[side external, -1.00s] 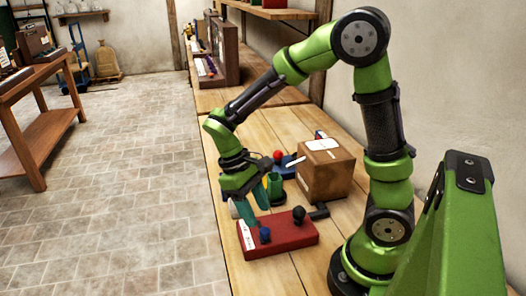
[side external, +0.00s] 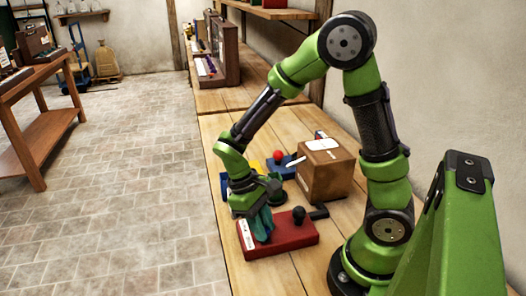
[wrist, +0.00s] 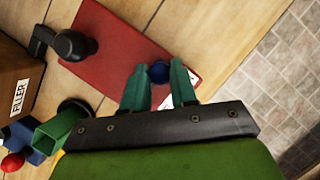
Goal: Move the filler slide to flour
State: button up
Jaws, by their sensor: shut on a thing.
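A brown box (side external: 327,172) stands on the bench; its white label reads FILLER (wrist: 20,97) in the wrist view. A red base (side external: 290,238) lies in front of it and fills the upper middle of the wrist view (wrist: 115,50). A small blue knob (wrist: 159,72) stands on the red base near its white-labelled end. My gripper (wrist: 159,78) is shut on the blue knob, with one teal finger on each side. In the side view my gripper (side external: 262,228) reaches down over the base and hides the knob. The base's own label cannot be read.
A green square tube (wrist: 55,130) and a red ball knob (side external: 278,155) on a blue block (side external: 285,167) stand nearby. The bench edge drops to the floor at left.

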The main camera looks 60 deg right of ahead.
grip_shut()
jog(key=w+d, duration=0.4)
jog(key=shift+w+d, duration=0.35)
jog(key=shift+w, duration=0.05)
jog(key=o, duration=0.9)
grip_release()
jog(key=shift+s, duration=0.1)
jog(key=v, duration=1.7)
jog(key=shift+f, duration=0.1)
